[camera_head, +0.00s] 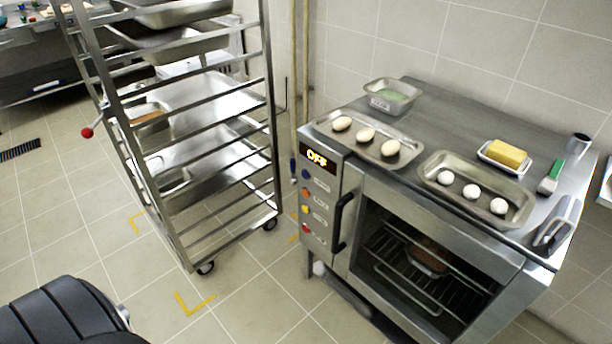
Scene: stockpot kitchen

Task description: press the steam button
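The oven (440,265) stands at the right with its glass door shut. Its control panel (318,207) is on the left of its front, with a lit display (317,158) reading OFF. Below the display is a column of round buttons: a blue button (306,174), an orange-red button (305,192), a yellow button (305,209) and a red button (305,227). Small labels beside them are too small to read, so I cannot tell which is the steam button. Nothing covers the panel. Neither of my grippers is in view.
A wheeled metal rack (187,228) stands left of the oven. A black door handle (341,222) sticks out beside the panel. Trays of eggs (366,134) (472,191), butter (506,154) and a small pan (392,97) are on the oven top. Floor in front is clear.

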